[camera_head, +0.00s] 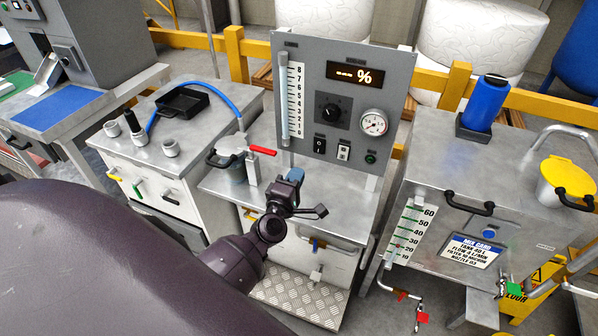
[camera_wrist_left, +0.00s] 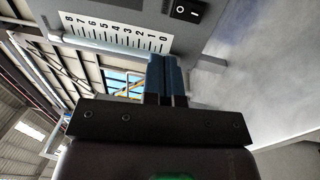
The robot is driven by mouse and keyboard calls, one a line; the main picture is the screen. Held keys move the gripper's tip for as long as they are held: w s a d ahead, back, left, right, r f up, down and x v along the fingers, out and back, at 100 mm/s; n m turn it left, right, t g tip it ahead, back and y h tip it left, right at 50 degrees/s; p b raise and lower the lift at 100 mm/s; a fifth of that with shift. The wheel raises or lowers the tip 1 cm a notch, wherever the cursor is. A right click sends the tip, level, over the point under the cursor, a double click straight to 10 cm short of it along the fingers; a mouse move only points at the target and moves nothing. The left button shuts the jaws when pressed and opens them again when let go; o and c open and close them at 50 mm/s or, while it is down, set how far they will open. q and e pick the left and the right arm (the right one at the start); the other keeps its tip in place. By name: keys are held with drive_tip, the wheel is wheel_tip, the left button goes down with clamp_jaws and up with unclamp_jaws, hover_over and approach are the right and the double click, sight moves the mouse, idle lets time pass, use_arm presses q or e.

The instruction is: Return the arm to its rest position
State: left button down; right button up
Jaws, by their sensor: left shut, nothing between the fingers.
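My left arm comes in from the left in the head view, and its gripper (camera_head: 296,175) is over the front of the middle metal bench (camera_head: 335,205). The blue fingers also show in the left wrist view (camera_wrist_left: 165,72), pressed together with nothing between them. The gripper is in front of the grey control panel (camera_head: 342,100) and just right of a red-handled valve (camera_head: 262,151). I cannot tell whether it touches the bench. In the wrist view the panel's number scale (camera_wrist_left: 115,32) and a black rocker switch (camera_wrist_left: 187,10) are near the fingers. My right gripper is not in view.
A steel tank (camera_head: 470,185) with a level scale and a blue cylinder (camera_head: 486,102) stands to the right. A left bench (camera_head: 150,160) holds a black tray (camera_head: 182,102) and a blue hose (camera_head: 215,90). Yellow rails (camera_head: 236,55) run behind. Bare benchtop lies right of the gripper.

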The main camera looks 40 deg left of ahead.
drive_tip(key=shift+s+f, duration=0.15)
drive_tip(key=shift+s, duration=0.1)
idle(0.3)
